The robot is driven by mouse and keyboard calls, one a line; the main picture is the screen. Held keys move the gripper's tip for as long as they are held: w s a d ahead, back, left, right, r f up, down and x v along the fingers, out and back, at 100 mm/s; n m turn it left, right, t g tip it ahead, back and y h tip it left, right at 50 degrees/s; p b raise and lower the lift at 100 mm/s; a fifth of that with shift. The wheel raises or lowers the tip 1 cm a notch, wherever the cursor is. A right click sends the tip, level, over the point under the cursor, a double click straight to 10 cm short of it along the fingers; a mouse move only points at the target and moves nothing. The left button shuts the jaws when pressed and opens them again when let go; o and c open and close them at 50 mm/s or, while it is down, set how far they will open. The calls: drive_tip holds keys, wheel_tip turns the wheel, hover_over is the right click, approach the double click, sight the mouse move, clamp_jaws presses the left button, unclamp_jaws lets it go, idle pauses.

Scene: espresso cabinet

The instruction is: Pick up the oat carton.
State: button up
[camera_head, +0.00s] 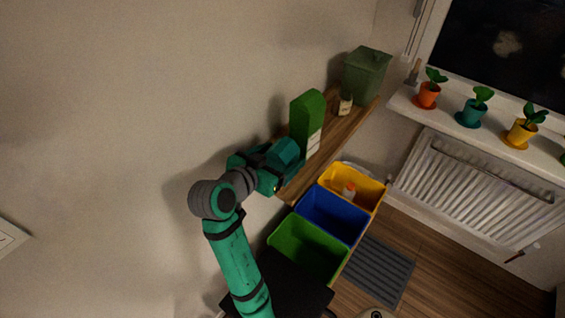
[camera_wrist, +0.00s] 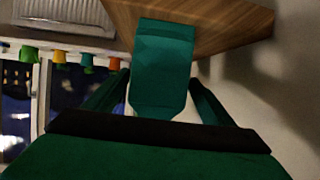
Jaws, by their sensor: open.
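The oat carton appears to be the tall green carton (camera_head: 306,112) with a pale patch low on its side, upright on the wooden shelf. In the wrist view it is the green block (camera_wrist: 164,58) in the middle. My gripper (camera_head: 290,154) is close beside the carton, on its left, near the shelf's front end. In the wrist view my gripper (camera_wrist: 160,78) is open, with one finger on each side of the carton. I cannot tell whether either finger touches it. The carton's lower part is partly hidden by my gripper in the head view.
A green lidded bin (camera_head: 366,76) and a small pale jar (camera_head: 345,105) stand farther along the wooden shelf (camera_head: 338,136). Below are yellow (camera_head: 368,190), blue (camera_head: 335,216) and green (camera_head: 305,247) crates. The wall is close on the left. Potted plants (camera_head: 474,110) line the windowsill.

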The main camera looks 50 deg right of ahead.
drive_tip(key=x, duration=0.4)
drive_tip(key=shift+s+d+f, duration=0.15)
drive_tip(key=shift+f, duration=0.05)
drive_tip(key=c, duration=1.2)
drive_tip(key=shift+o, duration=0.2)
drive_tip(key=shift+r, duration=0.15)
